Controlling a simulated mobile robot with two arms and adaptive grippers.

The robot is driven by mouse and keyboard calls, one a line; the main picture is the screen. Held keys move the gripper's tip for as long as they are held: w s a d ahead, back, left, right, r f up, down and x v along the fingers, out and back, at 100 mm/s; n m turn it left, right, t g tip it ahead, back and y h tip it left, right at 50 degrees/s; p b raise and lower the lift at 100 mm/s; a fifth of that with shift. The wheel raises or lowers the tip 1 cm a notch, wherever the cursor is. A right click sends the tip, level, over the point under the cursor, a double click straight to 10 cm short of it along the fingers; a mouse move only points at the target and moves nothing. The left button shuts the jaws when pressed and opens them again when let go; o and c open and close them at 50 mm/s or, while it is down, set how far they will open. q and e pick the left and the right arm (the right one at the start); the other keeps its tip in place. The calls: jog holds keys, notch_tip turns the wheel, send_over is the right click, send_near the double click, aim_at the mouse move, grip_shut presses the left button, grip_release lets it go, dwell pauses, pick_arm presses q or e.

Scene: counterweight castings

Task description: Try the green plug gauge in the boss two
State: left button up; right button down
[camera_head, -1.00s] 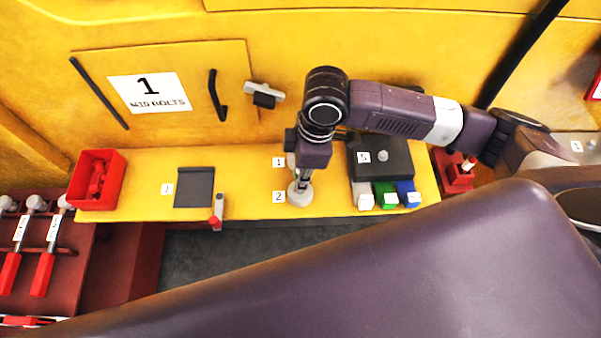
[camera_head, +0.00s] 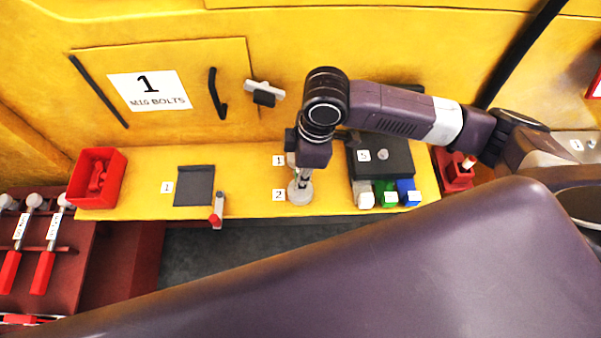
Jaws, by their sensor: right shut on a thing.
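My right gripper (camera_head: 301,182) points down over boss two (camera_head: 299,196), a pale round boss beside the label 2 (camera_head: 279,196). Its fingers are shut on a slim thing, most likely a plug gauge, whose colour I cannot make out. Its lower end is at the boss, but I cannot tell whether it is inside the bore. Boss one, by the label 1 (camera_head: 278,160), is mostly hidden behind the gripper. A green block (camera_head: 386,193) with a white label stands between a white block (camera_head: 363,195) and a blue block (camera_head: 407,191). My left gripper is not in view.
A dark box (camera_head: 385,158) stands right of the bosses. Left on the yellow ledge (camera_head: 142,183) are a dark plate (camera_head: 195,186), a red-and-grey tool (camera_head: 217,210) and a red bin (camera_head: 98,178). A yellow wall rises behind. My own purple arm link covers the foreground.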

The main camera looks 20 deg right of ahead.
jog(key=c, duration=1.7)
grip_release()
jog(key=shift+o, duration=0.2)
jog(key=shift+r, duration=0.1)
notch_tip(320, 180, up, 24)
jog(key=d+p, duration=0.1)
jog(key=p, duration=0.7)
jog(key=shift+s+d+p, duration=0.25)
jog(key=shift+d+p, duration=0.1)
